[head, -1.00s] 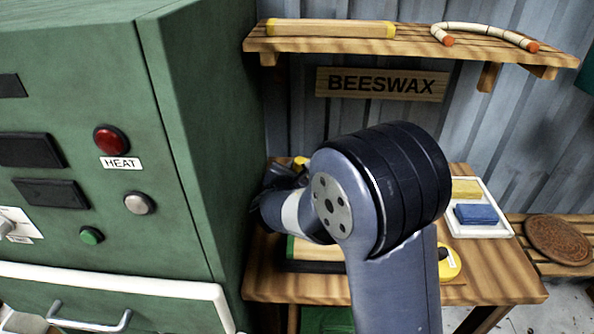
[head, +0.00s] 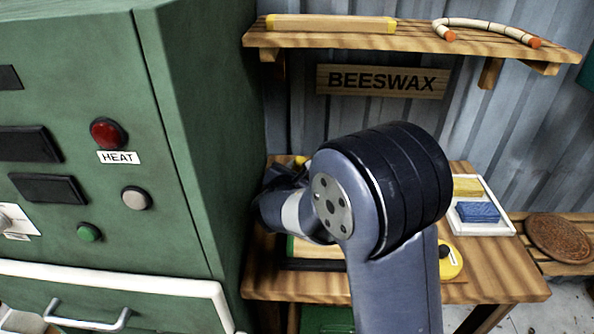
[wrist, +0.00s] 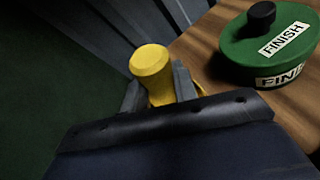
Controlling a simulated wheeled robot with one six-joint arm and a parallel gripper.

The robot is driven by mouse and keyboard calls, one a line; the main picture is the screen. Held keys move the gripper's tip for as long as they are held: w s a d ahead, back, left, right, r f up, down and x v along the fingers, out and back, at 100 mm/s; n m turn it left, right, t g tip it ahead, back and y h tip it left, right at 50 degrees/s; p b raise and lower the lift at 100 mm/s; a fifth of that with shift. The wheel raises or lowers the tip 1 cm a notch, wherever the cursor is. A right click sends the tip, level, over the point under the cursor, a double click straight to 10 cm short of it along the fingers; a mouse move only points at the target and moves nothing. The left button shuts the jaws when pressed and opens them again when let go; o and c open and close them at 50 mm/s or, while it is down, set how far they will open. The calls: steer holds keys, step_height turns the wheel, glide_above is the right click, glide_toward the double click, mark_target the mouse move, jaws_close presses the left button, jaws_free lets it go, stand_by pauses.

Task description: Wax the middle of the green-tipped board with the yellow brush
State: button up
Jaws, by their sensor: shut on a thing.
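My gripper (wrist: 158,92) is shut on the yellow brush, whose thick round handle (wrist: 150,62) stands up between the fingers in the wrist view. The brush's lower end is hidden behind my gripper. In the head view my arm covers most of my gripper, and a small yellow bit (head: 300,160) shows beside it. The green-tipped board (head: 305,250) lies on the bench below my arm, its green end at the left. The board's right part is hidden by my arm. I cannot tell whether the bristles touch the board.
A green tin (wrist: 270,45) labelled FINISH stands on the bench. A yellow tin (head: 452,262) shows right of my arm. A white tray (head: 497,228) holds a yellow and a blue block. The green heater cabinet (head: 195,140) rises close at left. A shelf (head: 400,42) hangs above.

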mark_target(297, 157)
steer(key=shift+r, duration=0.1)
stand_by(0.3)
steer(key=shift+r+p, duration=2.3)
steer(key=shift+r, duration=1.1)
